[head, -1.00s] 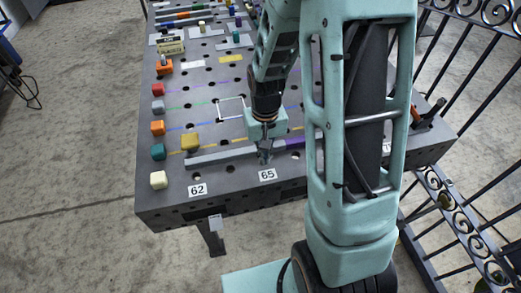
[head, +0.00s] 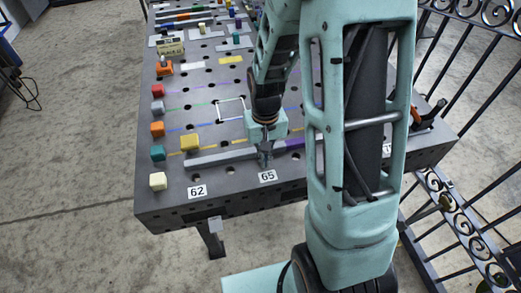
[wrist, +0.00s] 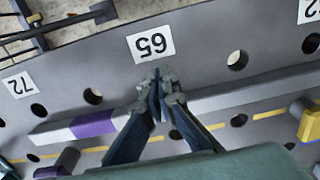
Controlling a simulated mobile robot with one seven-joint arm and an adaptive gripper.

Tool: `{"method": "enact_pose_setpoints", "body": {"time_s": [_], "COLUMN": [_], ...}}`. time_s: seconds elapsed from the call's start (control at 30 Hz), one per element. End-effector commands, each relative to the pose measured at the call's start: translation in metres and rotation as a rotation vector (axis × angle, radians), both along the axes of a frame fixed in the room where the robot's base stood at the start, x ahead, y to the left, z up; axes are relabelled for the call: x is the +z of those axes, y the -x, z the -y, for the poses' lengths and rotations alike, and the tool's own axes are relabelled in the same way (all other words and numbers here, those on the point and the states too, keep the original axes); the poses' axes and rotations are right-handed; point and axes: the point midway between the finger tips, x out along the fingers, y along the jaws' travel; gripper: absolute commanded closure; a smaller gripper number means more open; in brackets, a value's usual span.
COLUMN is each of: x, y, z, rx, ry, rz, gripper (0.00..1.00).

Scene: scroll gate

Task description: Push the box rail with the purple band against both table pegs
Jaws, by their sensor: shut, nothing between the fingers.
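The long grey box rail (head: 222,155) lies along the front of the table, behind the number labels. Its purple band (head: 294,143) shows right of my gripper and is also in the wrist view (wrist: 93,125). My gripper (head: 265,162) is shut and empty, fingertips down at the rail's front side near label 65; the wrist view shows the tips (wrist: 161,78) there too. I cannot tell whether they touch the rail. Behind the rail, a dark grey peg-like piece (wrist: 62,164) stands near the purple end, apparently apart from it. Another grey piece (wrist: 298,106) stands close to the other end, beside a yellow block (wrist: 310,123).
Labels 62 (head: 197,191) and 65 (head: 268,175) lie at the front edge. Coloured cubes, including a teal one (head: 158,153), line the left side. A white square outline (head: 231,108) lies behind the rail. A black metal gate (head: 480,70) stands at the right.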

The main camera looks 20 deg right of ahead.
Motion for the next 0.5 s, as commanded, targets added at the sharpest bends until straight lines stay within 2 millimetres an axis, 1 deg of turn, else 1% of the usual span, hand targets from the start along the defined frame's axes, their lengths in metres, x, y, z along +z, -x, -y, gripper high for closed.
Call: {"method": "enact_pose_setpoints", "body": {"time_s": [0.27, 0.5], "x": [0.0000, 0.0000], "y": [-0.0009, -0.0087], "z": [0.0000, 0.0000], "rx": [0.000, 0.000], "ry": [0.000, 0.000], "rz": [0.000, 0.001], "gripper": [1.00, 1.00]}}
